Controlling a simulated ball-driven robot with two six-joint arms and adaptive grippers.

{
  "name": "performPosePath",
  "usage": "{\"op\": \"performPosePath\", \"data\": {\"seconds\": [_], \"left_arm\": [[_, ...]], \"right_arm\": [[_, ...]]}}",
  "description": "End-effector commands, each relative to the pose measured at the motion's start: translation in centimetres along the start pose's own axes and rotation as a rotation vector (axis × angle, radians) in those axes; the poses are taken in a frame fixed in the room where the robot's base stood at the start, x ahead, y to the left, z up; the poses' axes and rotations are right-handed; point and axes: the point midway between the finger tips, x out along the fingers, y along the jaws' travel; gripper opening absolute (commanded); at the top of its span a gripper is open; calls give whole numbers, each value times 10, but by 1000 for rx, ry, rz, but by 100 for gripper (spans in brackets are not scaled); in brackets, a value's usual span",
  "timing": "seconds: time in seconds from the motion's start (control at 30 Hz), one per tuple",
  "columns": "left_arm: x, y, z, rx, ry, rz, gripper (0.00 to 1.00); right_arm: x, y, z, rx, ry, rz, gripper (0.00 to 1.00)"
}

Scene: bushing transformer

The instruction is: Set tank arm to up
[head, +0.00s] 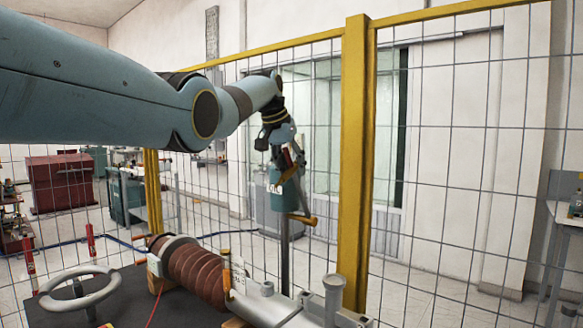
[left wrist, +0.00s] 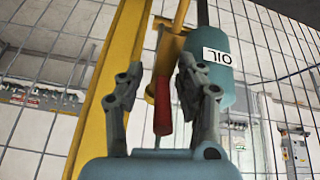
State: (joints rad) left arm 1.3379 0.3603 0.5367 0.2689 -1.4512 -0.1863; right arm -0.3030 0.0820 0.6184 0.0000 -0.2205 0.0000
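The oil tank (head: 284,195) is a teal cylinder on a grey pole by the mesh fence. In the left wrist view the tank (left wrist: 222,80) shows an upside-down OIL label. The tank arm is a yellow lever (left wrist: 168,50) with a red handle (left wrist: 162,108). In the head view the red handle (head: 287,158) is small and partly hidden at my gripper. My left gripper (head: 289,160) is above the tank, pointing down. In the wrist view its fingers (left wrist: 159,85) stand apart on either side of the red handle, with visible gaps. My right gripper is not in view.
A yellow fence post (head: 354,150) and wire mesh stand close to the tank. Below are a brown ribbed bushing (head: 197,272), a grey handwheel (head: 78,288) and grey pipework (head: 275,305). An orange fitting (head: 303,219) sits low by the tank.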

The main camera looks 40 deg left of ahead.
Motion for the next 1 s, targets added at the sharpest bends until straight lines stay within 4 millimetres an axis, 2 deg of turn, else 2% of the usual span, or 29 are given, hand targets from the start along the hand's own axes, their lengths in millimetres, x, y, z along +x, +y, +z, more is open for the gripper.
{"op": "performPosePath", "data": {"seconds": [0.23,0.37,0.47,0.8,1.0], "left_arm": [[-1,-1,0,1,-1,-2,36],[-10,-2,-1,1,1,-3,36],[-25,-2,0,3,2,-4,36],[-98,0,-1,2,1,-2,36],[-117,1,-1,2,-1,-2,36]], "right_arm": [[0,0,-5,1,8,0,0],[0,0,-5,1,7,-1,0],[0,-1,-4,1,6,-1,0],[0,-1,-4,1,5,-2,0],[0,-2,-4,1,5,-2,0]]}}
